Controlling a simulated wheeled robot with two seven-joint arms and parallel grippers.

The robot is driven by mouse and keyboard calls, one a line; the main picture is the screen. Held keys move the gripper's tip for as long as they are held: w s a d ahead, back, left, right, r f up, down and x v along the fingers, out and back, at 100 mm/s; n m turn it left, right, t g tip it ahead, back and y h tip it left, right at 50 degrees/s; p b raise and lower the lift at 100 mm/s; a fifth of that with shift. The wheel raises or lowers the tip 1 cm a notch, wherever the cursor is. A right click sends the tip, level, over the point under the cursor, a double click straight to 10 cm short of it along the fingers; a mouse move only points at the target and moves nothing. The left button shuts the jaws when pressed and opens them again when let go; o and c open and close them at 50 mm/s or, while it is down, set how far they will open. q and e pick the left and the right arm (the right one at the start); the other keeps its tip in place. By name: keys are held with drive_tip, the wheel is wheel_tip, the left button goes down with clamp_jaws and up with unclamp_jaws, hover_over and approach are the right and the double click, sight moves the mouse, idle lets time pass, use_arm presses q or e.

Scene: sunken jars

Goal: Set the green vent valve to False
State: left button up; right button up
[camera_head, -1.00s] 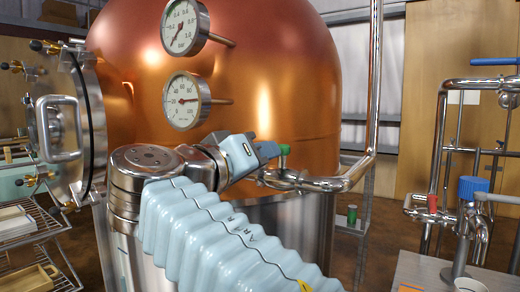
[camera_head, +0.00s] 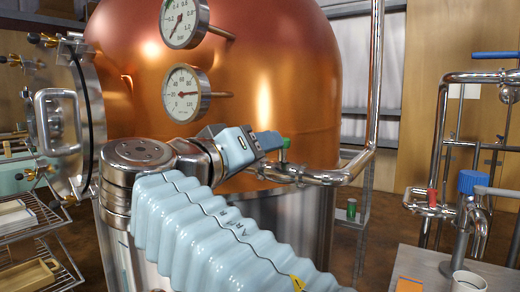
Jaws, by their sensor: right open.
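The green vent valve (camera_head: 285,156) sits on the chrome pipe in front of the copper tank. Only a small part of its green handle shows, just right of my right gripper's tip. My right gripper (camera_head: 272,141) has its blue fingers at the handle, and they partly cover it. The gripper is open; whether it touches the handle I cannot tell. My left gripper is not in view.
The copper tank (camera_head: 262,70) with two dials rises behind my arm. A chrome pipe (camera_head: 330,178) runs right from the valve and bends upward. At the right are a blue-knobbed tap (camera_head: 473,184), a red-handled valve (camera_head: 432,198) and a white cup (camera_head: 468,282) on a table.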

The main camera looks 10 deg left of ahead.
drive_tip(key=v, duration=1.3)
drive_tip(key=shift+s+f, duration=0.1)
